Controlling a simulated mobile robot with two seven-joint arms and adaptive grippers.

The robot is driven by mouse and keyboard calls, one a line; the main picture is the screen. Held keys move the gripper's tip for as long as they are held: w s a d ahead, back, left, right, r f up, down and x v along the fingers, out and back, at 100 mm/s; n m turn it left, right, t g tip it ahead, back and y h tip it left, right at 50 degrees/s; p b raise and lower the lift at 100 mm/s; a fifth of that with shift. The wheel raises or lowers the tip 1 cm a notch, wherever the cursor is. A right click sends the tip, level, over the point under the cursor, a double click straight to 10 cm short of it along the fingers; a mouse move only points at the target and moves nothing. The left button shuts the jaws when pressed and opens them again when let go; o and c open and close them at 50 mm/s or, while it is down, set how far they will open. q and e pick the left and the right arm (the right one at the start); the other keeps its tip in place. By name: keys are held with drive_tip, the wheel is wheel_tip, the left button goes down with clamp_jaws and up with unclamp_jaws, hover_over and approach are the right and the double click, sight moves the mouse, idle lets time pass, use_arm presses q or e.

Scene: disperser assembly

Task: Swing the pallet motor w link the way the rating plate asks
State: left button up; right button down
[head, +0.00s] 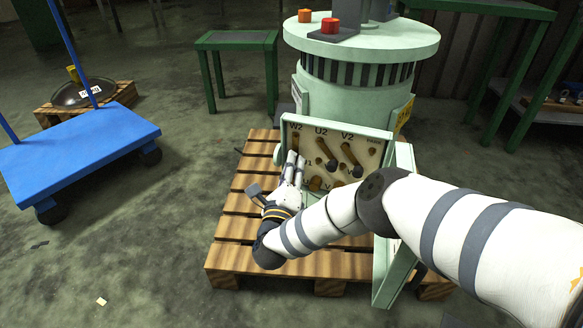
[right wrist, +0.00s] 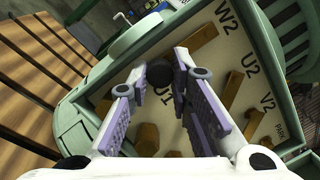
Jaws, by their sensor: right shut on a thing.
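The open terminal box (head: 284,128) on the green motor (head: 350,82) has a cream board with brass parts and labels W2, U2, V2 and PARK. My right gripper (head: 296,160) is at the board's left side. In the right wrist view, my right gripper (right wrist: 161,80) is shut on a black knob (right wrist: 160,75) above the U1 label. A brass bar, apparently the W link (right wrist: 203,48), slants from W2 toward this knob. The U link (head: 325,151) and V link (head: 351,155) slant down to black knobs. A yellow plate (head: 405,114) on the motor's side is unreadable here. My left gripper is out of view.
The motor stands on a wooden pallet (head: 226,229). The box's open green door (head: 389,277) is at the lower right, beside my right arm. A blue cart (head: 75,150) is at the left, and a green table (head: 236,38) stands behind. Open floor lies at the lower left.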

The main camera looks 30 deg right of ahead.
drive_tip(key=c, duration=1.4)
unclamp_jaws()
drive_tip(key=shift+c, duration=0.2)
drive_tip(key=v, duration=1.2)
